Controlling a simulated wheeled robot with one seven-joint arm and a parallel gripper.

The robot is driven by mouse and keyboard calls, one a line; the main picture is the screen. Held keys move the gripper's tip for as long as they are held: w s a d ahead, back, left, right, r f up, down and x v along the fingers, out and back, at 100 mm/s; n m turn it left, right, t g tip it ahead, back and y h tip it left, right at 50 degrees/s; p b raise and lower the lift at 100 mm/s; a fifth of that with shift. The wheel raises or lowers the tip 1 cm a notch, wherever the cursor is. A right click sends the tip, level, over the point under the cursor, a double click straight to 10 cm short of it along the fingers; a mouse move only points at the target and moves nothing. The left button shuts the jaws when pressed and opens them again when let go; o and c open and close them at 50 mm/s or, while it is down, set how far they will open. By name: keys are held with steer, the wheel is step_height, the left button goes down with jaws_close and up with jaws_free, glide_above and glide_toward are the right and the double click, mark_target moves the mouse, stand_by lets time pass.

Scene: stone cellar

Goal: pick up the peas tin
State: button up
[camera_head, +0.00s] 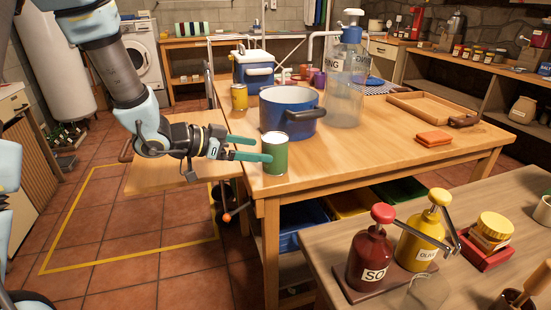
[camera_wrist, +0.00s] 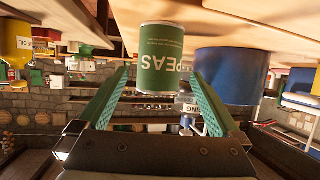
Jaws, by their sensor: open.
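The peas tin (camera_head: 274,155) is a green can with a pale top, standing at the near left corner of the wooden table (camera_head: 370,140). In the wrist view the peas tin (camera_wrist: 161,60) appears upside down with its PEAS label readable, ahead of and between the fingers. My gripper (camera_head: 250,149) reaches in from the left with its green fingers level beside the tin. My gripper in the wrist view (camera_wrist: 160,90) is open, with nothing held. In the head view the fingertips overlap the tin's left side; I cannot tell whether they touch it.
A blue pot (camera_head: 285,118) stands close behind the tin. A yellow tin (camera_head: 239,97), a blue cooler (camera_head: 253,72) and a large clear bottle (camera_head: 346,85) stand farther back. A wooden tray (camera_head: 432,109) and orange cloths (camera_head: 433,139) lie right. Pump bottles (camera_head: 370,250) stand on the front counter.

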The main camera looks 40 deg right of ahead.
mark_target(263, 150)
steer(key=x, duration=0.4)
steer(key=shift+d, duration=0.1)
steer(key=x, duration=0.2)
steer(key=p+x, duration=0.1)
steer(key=x, duration=0.1)
steer(key=shift+s+d+r, duration=0.1)
steer(key=shift+s+r, duration=0.1)
steer(key=shift+r, duration=0.1)
steer(key=shift+d+f, duration=0.25)
steer(key=shift+d, duration=0.25)
jaws_close()
